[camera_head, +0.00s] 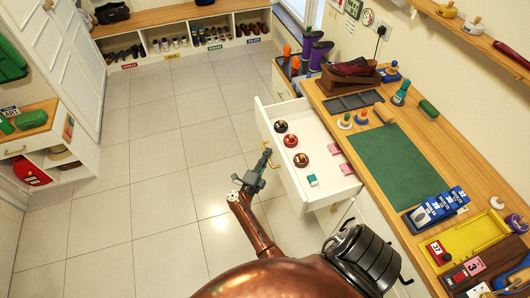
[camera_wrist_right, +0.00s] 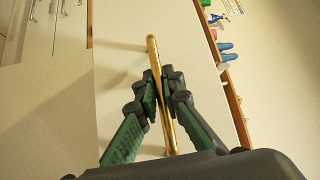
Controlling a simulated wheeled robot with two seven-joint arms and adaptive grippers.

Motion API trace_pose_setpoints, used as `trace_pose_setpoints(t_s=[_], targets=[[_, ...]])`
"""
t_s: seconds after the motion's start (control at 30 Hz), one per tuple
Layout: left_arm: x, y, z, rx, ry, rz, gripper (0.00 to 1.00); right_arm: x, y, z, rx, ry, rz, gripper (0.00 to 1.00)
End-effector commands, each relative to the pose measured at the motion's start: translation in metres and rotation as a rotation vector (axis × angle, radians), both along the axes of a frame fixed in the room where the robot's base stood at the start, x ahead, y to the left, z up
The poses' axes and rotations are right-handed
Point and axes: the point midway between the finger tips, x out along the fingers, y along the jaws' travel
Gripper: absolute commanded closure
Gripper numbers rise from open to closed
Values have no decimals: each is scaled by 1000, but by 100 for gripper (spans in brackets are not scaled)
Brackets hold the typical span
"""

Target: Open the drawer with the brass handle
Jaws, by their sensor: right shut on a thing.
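The drawer (camera_head: 311,130) under the wooden desk stands pulled well out, its white inside showing. Its brass handle (camera_wrist_right: 152,48) is a straight bar on the white front, seen clearly in the right wrist view. My right gripper (camera_wrist_right: 159,82) is shut on this bar, one finger on each side. In the head view the right gripper (camera_head: 264,161) is at the drawer's front, where the handle is small and partly hidden. Several round tins (camera_head: 290,140), pink pieces (camera_head: 346,168) and a teal block (camera_head: 312,180) lie in the drawer. My left gripper is not in view.
The desk (camera_head: 437,130) bears a green mat (camera_head: 393,167), a yellow tray (camera_head: 468,241) and small items. Shoe cubbies (camera_head: 190,32) line the back. A small cabinet (camera_head: 44,134) stands left. The tiled floor (camera_head: 150,160) left of the drawer is clear.

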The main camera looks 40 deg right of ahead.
Motion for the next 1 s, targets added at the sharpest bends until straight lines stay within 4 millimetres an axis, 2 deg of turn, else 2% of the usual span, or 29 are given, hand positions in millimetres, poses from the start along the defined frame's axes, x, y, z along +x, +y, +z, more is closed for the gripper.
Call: trace_pose_setpoints(t_s=[0.13,0.43,0.47,0.57,0.83,1.0], targets=[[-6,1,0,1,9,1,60,-2,0,0,0,0,-7,100],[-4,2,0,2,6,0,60,-2,0,-1,1,1,-7,100],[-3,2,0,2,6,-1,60,-2,0,-1,1,1,-7,91],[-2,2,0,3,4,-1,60,-2,0,-1,1,1,-7,84],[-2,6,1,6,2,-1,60,-2,1,-1,0,0,-7,84],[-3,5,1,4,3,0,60,-8,12,-3,2,2,-8,84]])
